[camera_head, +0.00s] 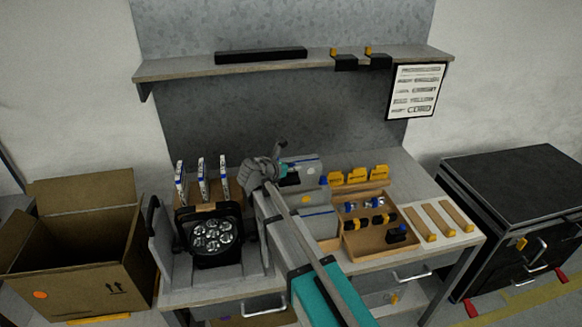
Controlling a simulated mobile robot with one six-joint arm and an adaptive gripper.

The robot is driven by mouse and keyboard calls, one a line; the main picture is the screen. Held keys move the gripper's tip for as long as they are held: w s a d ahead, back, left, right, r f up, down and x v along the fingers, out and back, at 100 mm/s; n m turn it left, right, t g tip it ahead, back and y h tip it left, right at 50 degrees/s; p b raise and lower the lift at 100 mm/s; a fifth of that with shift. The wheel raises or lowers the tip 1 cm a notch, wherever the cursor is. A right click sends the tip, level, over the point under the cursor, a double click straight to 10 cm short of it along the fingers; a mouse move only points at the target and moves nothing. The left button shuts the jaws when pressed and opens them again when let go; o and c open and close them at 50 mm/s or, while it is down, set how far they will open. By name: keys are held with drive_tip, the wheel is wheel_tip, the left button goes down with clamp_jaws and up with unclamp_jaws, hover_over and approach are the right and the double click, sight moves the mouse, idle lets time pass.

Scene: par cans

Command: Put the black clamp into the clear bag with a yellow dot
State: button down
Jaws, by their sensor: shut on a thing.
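My gripper (284,163) is over the bench, at the upper left edge of the clear bags. It is shut on a small dark thing, which looks like the black clamp but is mostly hidden by the fingers. I cannot tell whether the held thing touches either bag.
A wooden tray (367,249) with several small black, yellow and blue parts is right of the bags. A par can (212,235) stands on the left. An open cardboard box (95,283) is at far left, a black case (510,180) at right. A shelf (190,68) hangs above.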

drive_tip(key=shift+f+b, duration=0.75)
drive_tip(key=shift+f, duration=0.25)
drive_tip(key=shift+c, duration=2)
unclamp_jaws()
drive_tip(key=c, duration=0.4)
drive_tip(key=shift+o, duration=0.2)
drive_tip(key=shift+r, duration=0.1)
drive_tip(key=shift+r+p, duration=5.4)
drive_tip(key=shift+p, duration=0.1)
